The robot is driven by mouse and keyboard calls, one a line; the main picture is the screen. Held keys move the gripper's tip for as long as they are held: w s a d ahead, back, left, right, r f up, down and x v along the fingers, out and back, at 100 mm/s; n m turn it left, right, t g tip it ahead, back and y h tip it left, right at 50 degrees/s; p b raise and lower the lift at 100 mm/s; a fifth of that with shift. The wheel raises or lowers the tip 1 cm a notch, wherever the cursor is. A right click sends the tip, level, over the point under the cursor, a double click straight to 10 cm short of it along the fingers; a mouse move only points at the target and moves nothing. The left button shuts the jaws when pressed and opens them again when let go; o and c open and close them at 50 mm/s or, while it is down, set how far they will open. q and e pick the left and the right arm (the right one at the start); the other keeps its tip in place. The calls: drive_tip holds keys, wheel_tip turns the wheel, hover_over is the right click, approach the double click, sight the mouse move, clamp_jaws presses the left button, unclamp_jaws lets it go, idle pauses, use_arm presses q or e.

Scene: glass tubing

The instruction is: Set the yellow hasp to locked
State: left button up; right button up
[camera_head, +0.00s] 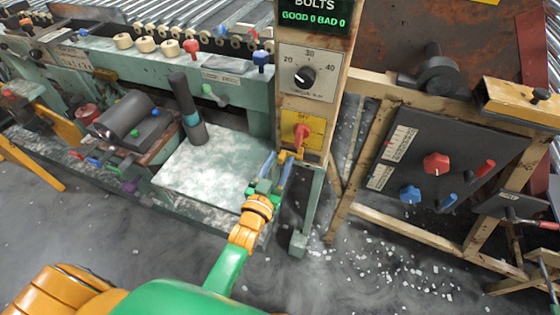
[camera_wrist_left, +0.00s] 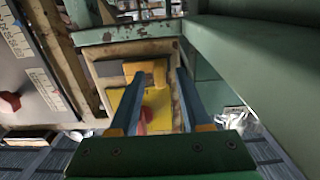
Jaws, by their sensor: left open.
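The yellow hasp (camera_wrist_left: 148,69) is a small orange-yellow piece at the edge of the yellow switch plate (camera_wrist_left: 160,105) in the left wrist view. In the head view the hasp (camera_head: 291,154) is at the bottom of the plate (camera_head: 316,133), under the red switch knob (camera_head: 301,132), partly covered by the gripper. My left gripper (camera_head: 279,157) is open, its blue fingers reaching toward the plate. In the left wrist view the fingertips (camera_wrist_left: 160,74) lie on either side of the hasp; contact cannot be told. My right gripper is not in view.
Above the plate on the same post are a black dial (camera_head: 305,76) and a green "BOLTS" display (camera_head: 314,16). A pale work surface (camera_head: 205,170) with a dark post is to the left. A dark panel (camera_head: 440,150) with red and blue knobs stands right.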

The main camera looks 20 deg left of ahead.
use_arm(q)
drive_tip(key=shift+w, duration=0.25)
drive_tip(key=shift+s, duration=0.1)
clamp_jaws()
idle(1.2)
